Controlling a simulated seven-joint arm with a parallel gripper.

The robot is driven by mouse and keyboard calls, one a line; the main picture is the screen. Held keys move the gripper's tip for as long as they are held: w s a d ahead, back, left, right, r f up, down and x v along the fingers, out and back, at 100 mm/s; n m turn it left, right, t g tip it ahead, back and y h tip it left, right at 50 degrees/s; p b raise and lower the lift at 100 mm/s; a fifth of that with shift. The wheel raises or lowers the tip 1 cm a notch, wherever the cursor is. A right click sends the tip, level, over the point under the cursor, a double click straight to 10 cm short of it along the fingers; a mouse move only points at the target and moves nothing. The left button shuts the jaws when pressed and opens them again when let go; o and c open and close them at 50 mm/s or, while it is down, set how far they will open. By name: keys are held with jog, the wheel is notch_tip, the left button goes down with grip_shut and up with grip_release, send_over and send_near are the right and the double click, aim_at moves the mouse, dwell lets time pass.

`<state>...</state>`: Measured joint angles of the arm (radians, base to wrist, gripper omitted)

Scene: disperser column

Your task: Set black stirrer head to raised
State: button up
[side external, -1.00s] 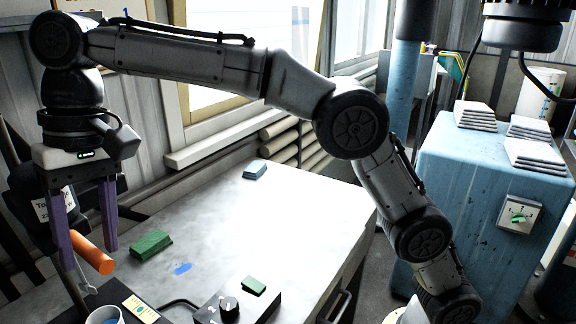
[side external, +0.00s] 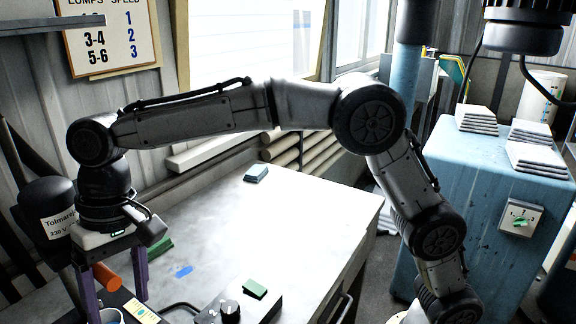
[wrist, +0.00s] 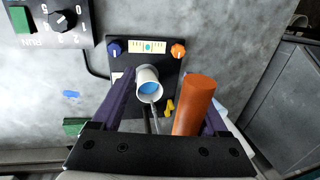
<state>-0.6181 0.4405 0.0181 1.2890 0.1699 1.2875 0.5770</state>
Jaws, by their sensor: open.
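The black stirrer head (side external: 45,208), with a white label, stands at the far left in the side external view, partly behind my gripper. An orange cylindrical handle (side external: 107,277) shows between my fingers there. My gripper (side external: 118,298) points down with its purple fingers open. In the wrist view, the orange handle (wrist: 197,103) lies beside the right finger, on its inner side, and hides part of it. I cannot tell if they touch. A white cup with blue contents (wrist: 148,80) stands on the dark base below, between the fingers. The head itself is not clear in the wrist view.
The dark base (wrist: 118,68) carries a blue knob (wrist: 114,48) and an orange knob (wrist: 178,48). A control box (side external: 240,300) with a black dial stands to the right. A green block (side external: 158,247) lies near my gripper. The table's middle (side external: 270,230) is mostly clear.

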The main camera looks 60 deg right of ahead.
jog(key=s+d+r+m+t, duration=0.1)
jog(key=d+r, duration=0.4)
jog(key=r, duration=0.3)
jog(key=d+r, duration=0.5)
jog(key=r, duration=0.3)
jog(key=s+d+f+m+t, duration=0.1)
jog(key=s+d+f, duration=0.1)
jog(key=s+d, duration=0.5)
jog(key=s+d+f+m+t, duration=0.1)
jog(key=s+d+t, duration=0.1)
jog(key=s+d, duration=0.6)
jog(key=shift+d+f+t+h, duration=0.3)
jog(key=shift+d+f+h, duration=0.1)
jog(key=shift+d, duration=1.15)
